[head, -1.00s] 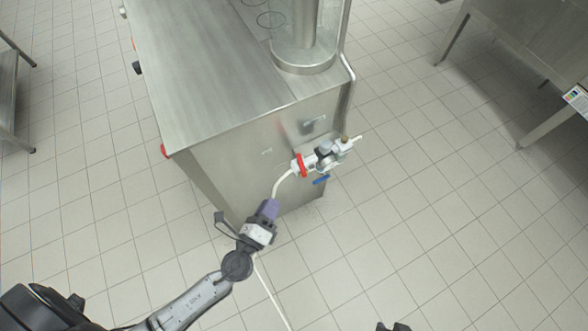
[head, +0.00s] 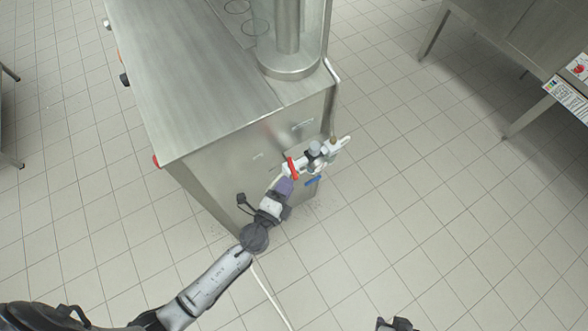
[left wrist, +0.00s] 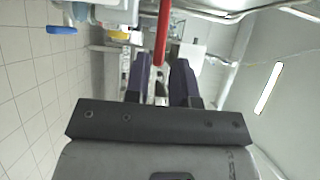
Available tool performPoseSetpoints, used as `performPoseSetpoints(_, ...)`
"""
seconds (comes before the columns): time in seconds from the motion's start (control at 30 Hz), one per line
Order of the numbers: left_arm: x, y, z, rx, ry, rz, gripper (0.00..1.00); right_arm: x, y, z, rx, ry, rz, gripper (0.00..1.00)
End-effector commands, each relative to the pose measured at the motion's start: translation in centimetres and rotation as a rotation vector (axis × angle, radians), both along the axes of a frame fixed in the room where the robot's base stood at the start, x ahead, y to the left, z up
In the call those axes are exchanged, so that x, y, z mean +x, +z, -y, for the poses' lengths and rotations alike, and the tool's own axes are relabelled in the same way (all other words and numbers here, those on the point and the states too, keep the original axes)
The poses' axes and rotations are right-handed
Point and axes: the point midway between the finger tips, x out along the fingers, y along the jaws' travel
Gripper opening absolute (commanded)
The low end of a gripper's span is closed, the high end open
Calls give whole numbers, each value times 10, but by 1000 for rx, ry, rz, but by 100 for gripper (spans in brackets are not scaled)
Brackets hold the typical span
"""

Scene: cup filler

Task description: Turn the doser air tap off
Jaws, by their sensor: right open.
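A white air fitting (head: 316,154) with a red lever (head: 292,168) and a blue lever (head: 313,181) sits at the end of the steel machine. I cannot tell from a label which lever belongs to the doser air tap. My left gripper (head: 285,186) is just below the red lever. Contact is unclear. The blue lever (left wrist: 62,29) is at upper left there. My right gripper (head: 397,324) is partly visible at the bottom edge, open.
The steel machine (head: 195,85) with a vertical column (head: 287,30) fills the upper middle. A metal pipe (head: 333,100) runs down to the fitting. A steel table (head: 490,50) stands at upper right. The tiled floor on the right is clear.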

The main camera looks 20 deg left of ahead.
Motion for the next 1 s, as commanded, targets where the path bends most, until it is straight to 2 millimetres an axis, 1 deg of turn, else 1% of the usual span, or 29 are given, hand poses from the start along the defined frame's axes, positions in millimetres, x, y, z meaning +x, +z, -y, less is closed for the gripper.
performPoseSetpoints(0.03,9,1,1,1,1,1,23,0,2,0,1,-1,0,43)
performPoseSetpoints(0.1,20,1,1,1,1,1,23,0,3,-1,3,-2,0,43)
performPoseSetpoints(0.3,41,0,3,0,1,0,23,0,5,-1,4,-3,0,43)
performPoseSetpoints(0.5,50,0,4,0,1,0,23,0,5,-1,4,-2,0,43)
performPoseSetpoints(0.8,51,0,4,0,1,0,23,0,5,1,-4,3,1,43)
performPoseSetpoints(0.83,51,0,4,0,1,0,22,0,5,1,-5,4,1,43)
performPoseSetpoints(1.0,51,0,4,0,1,0,6,0,5,2,-7,5,1,43)
